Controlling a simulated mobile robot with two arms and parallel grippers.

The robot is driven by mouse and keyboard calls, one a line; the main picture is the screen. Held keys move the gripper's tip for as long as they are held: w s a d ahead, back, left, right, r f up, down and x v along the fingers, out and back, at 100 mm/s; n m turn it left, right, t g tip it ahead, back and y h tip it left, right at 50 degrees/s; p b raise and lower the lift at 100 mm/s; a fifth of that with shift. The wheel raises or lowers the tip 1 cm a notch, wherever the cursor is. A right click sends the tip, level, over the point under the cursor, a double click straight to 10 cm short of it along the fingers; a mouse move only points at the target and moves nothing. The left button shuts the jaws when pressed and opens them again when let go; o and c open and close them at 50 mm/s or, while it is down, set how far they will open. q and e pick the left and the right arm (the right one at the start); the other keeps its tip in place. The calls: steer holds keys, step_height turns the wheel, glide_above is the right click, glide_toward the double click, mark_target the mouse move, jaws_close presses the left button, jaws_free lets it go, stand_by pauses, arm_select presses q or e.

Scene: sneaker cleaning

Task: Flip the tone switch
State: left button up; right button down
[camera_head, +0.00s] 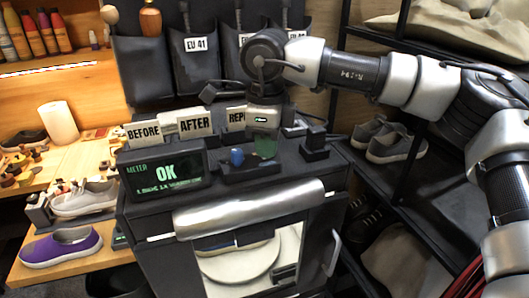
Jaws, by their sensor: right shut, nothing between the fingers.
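A low black panel (250,172) sits on top of the black cabinet, with a blue knob (237,157) and a green part (265,148) on it. A small black block with a raised top (315,143) stands to its right. I cannot tell for sure which of these is the tone switch. My right gripper (264,132) points down just above the green part, shut and empty. Its fingertips are small here, and I cannot tell whether they touch the green part. My left gripper is not in view.
Signs "BEFORE" (145,132) and "AFTER" (195,123) stand behind. Below is the cabinet's silver front bar (250,208). Sneakers, including a purple one (62,246), lie at left; a shelf with grey shoes (390,142) is at right.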

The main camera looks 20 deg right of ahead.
steer(key=shift+f, duration=0.2)
steer(key=shift+r, duration=0.1)
steer(key=shift+w+r+p, duration=0.15)
steer(key=shift+r+p, duration=0.45)
steer(key=shift+r, duration=0.3)
steer(key=shift+r+p, duration=1.5)
steer(key=shift+r, duration=1.05)
steer(key=shift+f, duration=0.1)
